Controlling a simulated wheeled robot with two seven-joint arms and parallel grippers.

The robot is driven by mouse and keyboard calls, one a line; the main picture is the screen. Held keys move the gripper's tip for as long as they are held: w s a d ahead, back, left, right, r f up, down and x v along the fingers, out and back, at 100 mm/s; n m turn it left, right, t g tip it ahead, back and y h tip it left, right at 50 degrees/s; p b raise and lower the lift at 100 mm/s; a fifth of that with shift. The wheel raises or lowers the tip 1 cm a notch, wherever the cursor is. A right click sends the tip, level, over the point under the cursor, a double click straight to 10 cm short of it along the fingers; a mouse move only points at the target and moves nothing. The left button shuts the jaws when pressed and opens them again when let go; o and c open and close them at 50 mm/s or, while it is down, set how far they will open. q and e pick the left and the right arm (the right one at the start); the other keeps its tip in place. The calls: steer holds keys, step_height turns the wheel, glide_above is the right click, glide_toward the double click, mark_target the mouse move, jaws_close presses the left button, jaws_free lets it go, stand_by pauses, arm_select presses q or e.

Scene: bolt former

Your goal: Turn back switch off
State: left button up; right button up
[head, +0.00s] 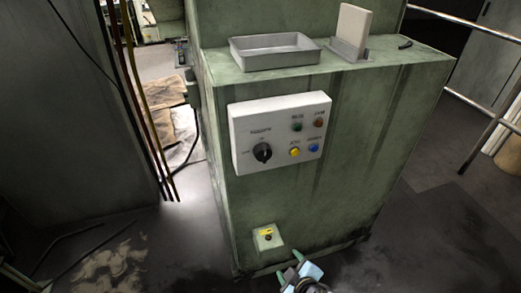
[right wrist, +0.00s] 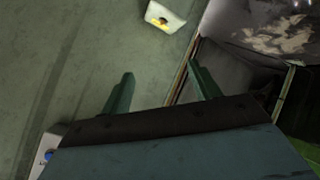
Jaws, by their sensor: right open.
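A small pale switch box (head: 268,238) with a yellow plate and a small dark knob sits low on the front of the green machine cabinet. It also shows at the top of the right wrist view (right wrist: 165,15). A white control panel (head: 281,131) higher on the same face carries a black rotary knob (head: 262,152) and several coloured buttons. My right gripper (head: 289,265) is open and empty, just below the small switch box in the head view. In the right wrist view its two green fingers (right wrist: 163,88) stand apart, clear of the box. My left gripper is not in view.
A grey metal tray (head: 275,51) and a pale upright block (head: 353,32) in a holder stand on the cabinet top (head: 400,65). Cables (head: 143,100) hang at the left. A metal railing (head: 480,105) runs at the right. The dark floor (head: 420,225) right of the cabinet is clear.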

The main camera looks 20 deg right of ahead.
steer(key=w+a+r+n+t+p, duration=0.1)
steer(key=w+r+t, duration=0.15)
steer(key=r, duration=0.45)
steer(key=w+a+r+t, duration=0.1)
steer(key=w+r, duration=0.2)
steer(key=r, duration=0.4)
steer(key=n+t+p, duration=0.1)
steer(key=t+p, duration=0.1)
steer(key=t, duration=0.2)
glide_toward(265, 157)
steer(key=w, duration=0.2)
steer(key=shift+g, duration=0.25)
steer(key=w, duration=0.8)
steer(key=shift+a+r, duration=0.15)
steer(key=shift+r, duration=0.1)
steer(key=shift+f+m+b, duration=0.25)
steer(key=shift+m+b, duration=0.25)
steer(key=shift+m, duration=0.3)
steer(key=m, duration=0.2)
steer(key=m+b, duration=0.1)
steer(key=m, duration=0.2)
steer(key=shift+s+r+m, duration=0.1)
steer(key=shift+s+m, duration=0.1)
steer(key=shift+m, duration=0.1)
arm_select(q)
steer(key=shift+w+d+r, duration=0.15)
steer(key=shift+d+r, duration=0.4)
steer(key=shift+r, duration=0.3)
arm_select(e)
steer(key=m, duration=0.3)
